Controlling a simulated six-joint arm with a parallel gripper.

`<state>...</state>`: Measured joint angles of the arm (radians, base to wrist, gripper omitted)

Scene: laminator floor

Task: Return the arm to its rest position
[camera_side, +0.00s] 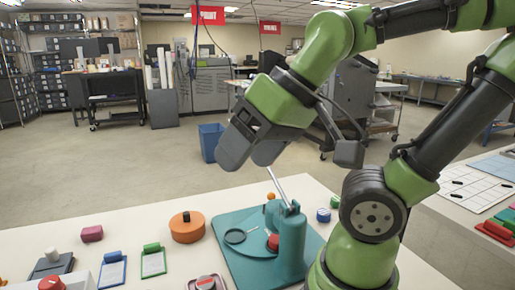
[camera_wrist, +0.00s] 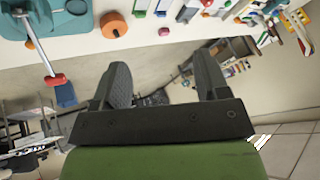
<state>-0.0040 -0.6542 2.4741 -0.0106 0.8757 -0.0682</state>
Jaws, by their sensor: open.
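My gripper (camera_side: 250,154) hangs in the air above and behind the teal lever device (camera_side: 291,245), on the green arm, apart from everything on the table. In the wrist view its two dark fingers stand wide apart with nothing between them (camera_wrist: 163,78). The teal device stands on a teal base plate (camera_side: 230,266), with a metal lever (camera_side: 278,187) tilted up. The lever's upper end is hidden behind my gripper in the side view; in the wrist view it ends in a red tip (camera_wrist: 56,80).
The white table holds an orange cylinder (camera_side: 187,229), a pink block (camera_side: 92,233), a green clipboard (camera_side: 153,262), a blue clipboard (camera_side: 112,272) and a blue roll (camera_side: 323,215). A blue bin (camera_side: 210,142) stands on the floor behind. A side table (camera_side: 470,190) is at right. Air around my gripper looks free.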

